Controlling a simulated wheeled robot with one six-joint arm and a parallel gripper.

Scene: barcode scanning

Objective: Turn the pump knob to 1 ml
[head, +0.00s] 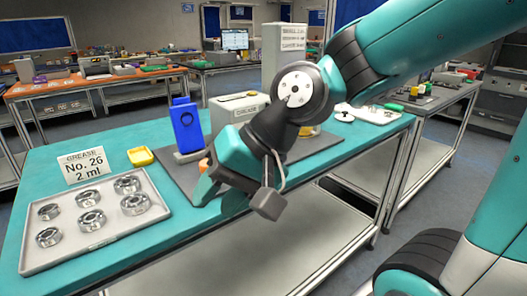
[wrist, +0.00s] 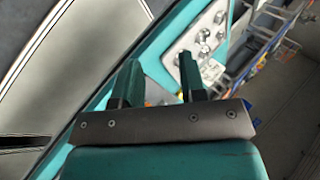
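My gripper (head: 206,182) hangs over the front edge of the teal table (head: 130,148) in the head view. In the wrist view my gripper (wrist: 159,76) has its two fingers apart with nothing between them. A tall grey unit (head: 283,45) with a printed label stands behind my arm; it may be the pump, and its lower part is hidden. No knob can be made out in either view. A sign (head: 84,167) reads "GREASE No. 26 2 ml".
A metal tray (head: 140,227) with several bearings lies front left, also in the wrist view (wrist: 182,45). A blue device (head: 187,126), a yellow dish (head: 140,156) and a grey labelled box (head: 237,107) stand nearby.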

